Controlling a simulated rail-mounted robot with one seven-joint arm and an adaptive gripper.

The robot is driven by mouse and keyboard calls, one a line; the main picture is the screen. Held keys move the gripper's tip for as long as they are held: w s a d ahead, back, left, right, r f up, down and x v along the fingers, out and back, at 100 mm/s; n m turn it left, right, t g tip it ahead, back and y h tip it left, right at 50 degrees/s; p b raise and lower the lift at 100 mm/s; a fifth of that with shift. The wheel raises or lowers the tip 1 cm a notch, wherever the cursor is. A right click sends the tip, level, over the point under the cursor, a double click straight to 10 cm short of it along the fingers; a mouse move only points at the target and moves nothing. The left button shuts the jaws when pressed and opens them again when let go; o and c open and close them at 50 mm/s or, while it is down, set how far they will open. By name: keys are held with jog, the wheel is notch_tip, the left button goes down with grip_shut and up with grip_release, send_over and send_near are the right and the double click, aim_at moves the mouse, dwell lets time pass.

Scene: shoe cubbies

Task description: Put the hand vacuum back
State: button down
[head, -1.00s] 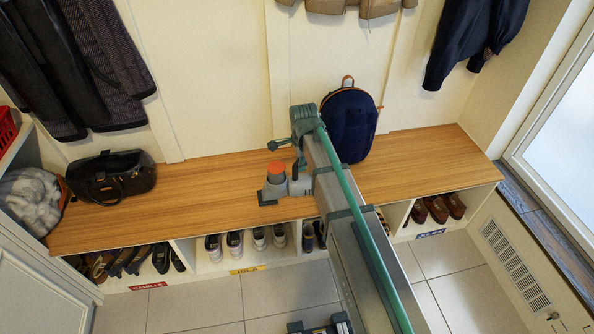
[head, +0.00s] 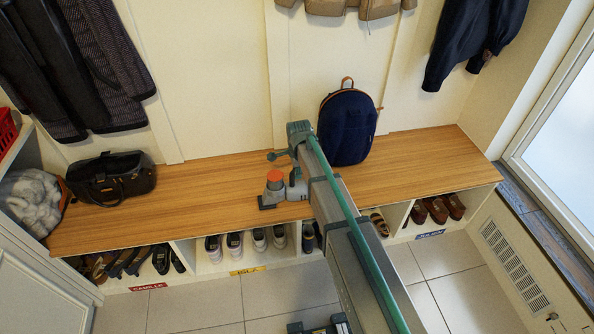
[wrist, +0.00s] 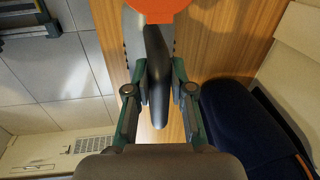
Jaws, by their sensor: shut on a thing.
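The hand vacuum (head: 274,182) is grey with an orange-red round part and a dark foot. In the head view it is at the front half of the wooden bench (head: 220,185), close to the front edge. I cannot tell whether it touches the bench top. My gripper (wrist: 156,75) is shut on the vacuum's dark handle (wrist: 157,90), with one finger on each side. In the wrist view the orange part (wrist: 155,8) shows at the top edge. In the head view my arm hides part of the gripper and the bench behind it.
A navy backpack (head: 347,128) stands on the bench, right of my gripper. A dark bag (head: 112,180) sits at the bench's left end. Cubbies below hold shoes (head: 234,245). Coats (head: 85,70) hang above. The bench between bag and vacuum is clear.

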dwell(0.3)
jog(key=c, duration=1)
grip_release()
jog(key=shift+f, duration=0.1)
notch_tip(320, 180, up, 12)
jog(key=s, duration=0.2)
jog(key=s+d+f+n+g, duration=0.1)
jog(key=s+d+f+n, duration=0.1)
jog(key=s+d+f, duration=0.5)
jog(key=s+d+f+n+g, duration=0.2)
jog(key=s+f+n, duration=0.1)
jog(key=s+f, duration=0.65)
jog(key=s+d+f+n+g, duration=0.15)
jog(key=s+d+f, duration=0.4)
jog(key=f, duration=0.55)
jog(key=s+d+f+n+g, duration=0.1)
jog(key=s+d+f+n, duration=0.1)
jog(key=s, duration=0.8)
jog(key=s+d+f+n+g, duration=0.1)
jog(key=s+f+n, duration=0.2)
jog(key=s, duration=0.8)
jog(key=s+d+f+n+g, duration=0.2)
jog(key=s+f, duration=0.3)
jog(key=s, duration=0.5)
jog(key=shift+s+d+n, duration=0.35)
jog(key=shift+n, duration=0.3)
jog(key=shift+r, duration=0.15)
